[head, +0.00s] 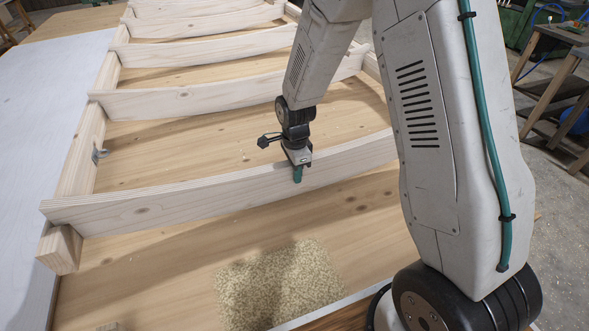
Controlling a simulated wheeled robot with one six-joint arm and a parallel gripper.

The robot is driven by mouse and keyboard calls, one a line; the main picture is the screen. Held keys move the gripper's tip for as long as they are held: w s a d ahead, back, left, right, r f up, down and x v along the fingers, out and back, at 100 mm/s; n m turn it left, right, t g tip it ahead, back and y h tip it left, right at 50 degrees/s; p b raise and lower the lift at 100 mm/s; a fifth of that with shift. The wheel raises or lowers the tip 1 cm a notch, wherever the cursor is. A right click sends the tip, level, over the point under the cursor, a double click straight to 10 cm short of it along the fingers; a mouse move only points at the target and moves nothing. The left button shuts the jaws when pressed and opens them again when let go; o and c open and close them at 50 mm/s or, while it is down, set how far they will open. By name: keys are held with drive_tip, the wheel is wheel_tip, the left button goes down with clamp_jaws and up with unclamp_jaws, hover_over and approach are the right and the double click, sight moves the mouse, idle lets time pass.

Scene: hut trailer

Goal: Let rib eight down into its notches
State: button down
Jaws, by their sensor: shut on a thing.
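The nearest rib, a long pale curved-top board taken as rib eight (160,205), stands on edge across the frame. My gripper (298,172) comes down from above and is shut on this rib right of its middle, with a green fingertip showing on the near face. The rib's left end lies over the left rail (83,170) near that rail's front end and sticks out a little past it. I cannot tell whether it is down in its notch or just above. Its right end passes behind my arm, so the right notch is hidden.
Several similar ribs, such as the one behind (180,101), cross the frame farther back. A small metal piece (98,153) sits at the left rail's inner side. A speckled mat (280,285) lies in front on the wooden surface (165,270). A pale panel (40,120) lies left.

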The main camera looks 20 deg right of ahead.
drive_tip(key=shift+f, duration=0.55)
idle(0.8)
drive_tip(key=c, duration=1)
unclamp_jaws()
drive_tip(key=shift+c, duration=0.2)
drive_tip(key=shift+r, duration=3.85)
drive_tip(key=shift+r, duration=0.1)
drive_tip(key=s+d+r+n, duration=0.2)
drive_tip(key=s+r+n, duration=0.7)
drive_tip(key=s+r, duration=0.65)
drive_tip(key=s+r+n, duration=0.3)
drive_tip(key=s+n, duration=0.1)
drive_tip(key=s, duration=0.3)
drive_tip(key=s+d+r+n+t, duration=0.1)
drive_tip(key=s+r+n, duration=0.2)
drive_tip(key=s+n, duration=0.2)
drive_tip(key=s, duration=0.2)
drive_tip(key=shift+s+r, duration=0.3)
drive_tip(key=shift+r, duration=0.1)
